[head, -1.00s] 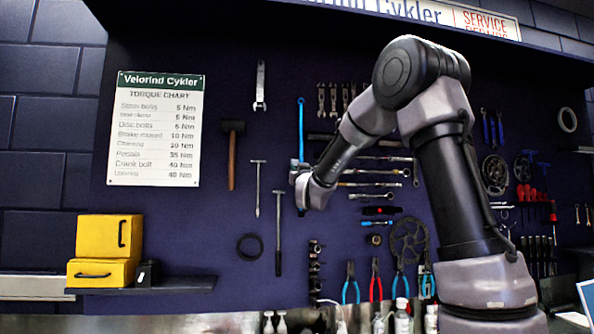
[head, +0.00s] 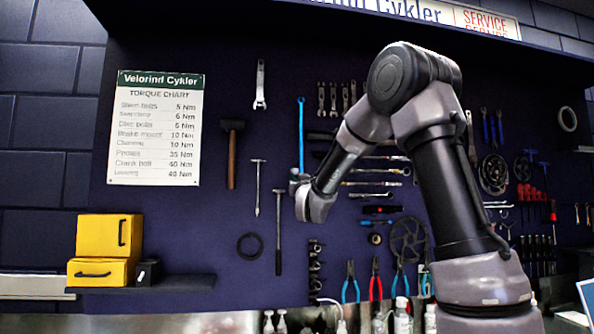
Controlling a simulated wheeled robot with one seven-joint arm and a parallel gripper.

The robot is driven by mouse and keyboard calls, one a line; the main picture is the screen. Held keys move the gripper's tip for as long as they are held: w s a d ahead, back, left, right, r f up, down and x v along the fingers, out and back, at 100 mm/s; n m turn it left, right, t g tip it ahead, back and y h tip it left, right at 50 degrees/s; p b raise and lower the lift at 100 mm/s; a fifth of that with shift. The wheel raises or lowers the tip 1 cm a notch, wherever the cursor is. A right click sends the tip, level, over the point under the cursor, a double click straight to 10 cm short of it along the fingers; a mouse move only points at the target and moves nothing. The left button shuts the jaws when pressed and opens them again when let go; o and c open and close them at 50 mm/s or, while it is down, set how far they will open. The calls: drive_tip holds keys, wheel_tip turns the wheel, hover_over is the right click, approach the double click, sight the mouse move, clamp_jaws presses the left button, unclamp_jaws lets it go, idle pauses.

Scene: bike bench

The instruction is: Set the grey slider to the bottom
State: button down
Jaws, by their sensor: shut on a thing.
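My gripper (head: 298,182) is in front of the dark tool wall, just below a vertical blue bar (head: 301,135). My wrist hides most of its fingers. A small grey piece shows at the gripper, by the lower end of the blue bar; it looks like the grey slider, with my gripper shut on it. I cannot tell the slider's outline apart from my fingers, and its track below is hidden by my wrist.
Hammers and long-handled tools hang left of my wrist, near a torque chart (head: 156,128). Wrenches and chainrings (head: 409,240) hang behind and right of my arm. Yellow boxes (head: 109,236) stand on a shelf (head: 185,283) at the lower left. Bottles line the bottom edge.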

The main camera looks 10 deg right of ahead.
drive_tip(key=shift+f, duration=1.6)
drive_tip(key=c, duration=0.8)
unclamp_jaws()
drive_tip(key=shift+f, duration=0.1)
drive_tip(key=v, duration=1)
drive_tip(key=shift+s, duration=0.4)
